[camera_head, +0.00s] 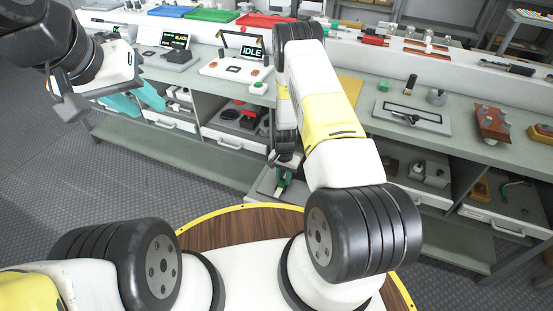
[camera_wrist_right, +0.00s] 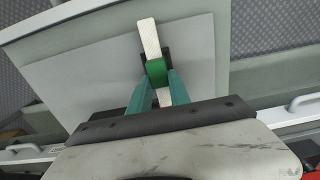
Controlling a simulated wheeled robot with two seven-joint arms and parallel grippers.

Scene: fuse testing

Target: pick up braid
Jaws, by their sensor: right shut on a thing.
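The braid (camera_wrist_right: 149,37) looks like a pale strip with a green band. In the right wrist view my right gripper (camera_wrist_right: 158,82) has its teal fingers closed on it at the green band. The pale strip shows beyond and between the fingers. In the head view my right gripper (camera_head: 284,174) is low in front of the bench, over a grey open drawer (camera_head: 263,186), with a bit of green between its fingers. My left gripper (camera_head: 149,107) is at the upper left, with its teal fingers apart and nothing seen between them.
The bench top carries a device reading IDLE (camera_head: 252,50), a grey plate with a tool (camera_head: 411,116) and a brown block (camera_head: 491,124). Coloured trays (camera_head: 210,15) stand at the back. Shelves and drawers lie under the bench. The grey floor (camera_head: 95,195) at left is clear.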

